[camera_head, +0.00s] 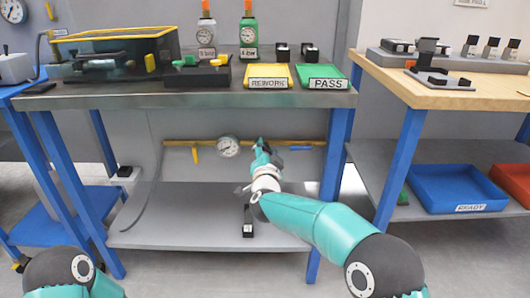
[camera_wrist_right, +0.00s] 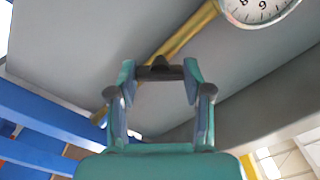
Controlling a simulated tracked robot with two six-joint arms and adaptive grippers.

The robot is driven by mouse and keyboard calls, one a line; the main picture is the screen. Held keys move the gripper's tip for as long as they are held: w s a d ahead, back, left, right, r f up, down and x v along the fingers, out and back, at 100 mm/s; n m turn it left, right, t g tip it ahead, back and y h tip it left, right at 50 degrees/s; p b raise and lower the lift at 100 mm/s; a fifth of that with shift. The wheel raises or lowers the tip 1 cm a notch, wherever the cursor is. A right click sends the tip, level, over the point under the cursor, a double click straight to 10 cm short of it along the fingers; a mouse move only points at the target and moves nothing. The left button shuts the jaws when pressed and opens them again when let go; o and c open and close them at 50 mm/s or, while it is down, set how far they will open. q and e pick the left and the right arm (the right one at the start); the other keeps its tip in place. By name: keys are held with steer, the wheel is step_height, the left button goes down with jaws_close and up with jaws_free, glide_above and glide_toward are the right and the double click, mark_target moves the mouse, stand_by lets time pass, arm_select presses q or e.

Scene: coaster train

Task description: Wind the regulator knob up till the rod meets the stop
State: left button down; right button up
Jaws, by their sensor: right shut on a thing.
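My right gripper (camera_head: 262,148) reaches under the left workbench, up to the yellow pipe (camera_head: 178,143). In the right wrist view my right gripper (camera_wrist_right: 160,77) is shut on a dark knob (camera_wrist_right: 160,70), which sits between its two fingertips in front of the yellow pipe (camera_wrist_right: 182,37). In the head view the knob is hidden by the gripper. A round white gauge (camera_head: 228,146) is on the pipe left of the gripper; it also shows in the wrist view (camera_wrist_right: 258,8). I cannot make out the rod or the stop. My left gripper is out of view.
A yellow lever (camera_head: 195,154) and a blue lever (camera_head: 300,148) are on the pipe. A small black labelled object (camera_head: 248,222) is at the lower shelf (camera_head: 180,215), below my right arm. The bench top (camera_head: 130,97) is above the gripper, with a blue leg (camera_head: 330,170) at right.

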steer(key=shift+d+f, duration=0.1)
steer(key=shift+d, duration=0.05)
steer(key=o, duration=1.2)
steer(key=shift+c, duration=0.2)
steer(key=shift+s, duration=0.5)
steer(key=s, duration=1.1)
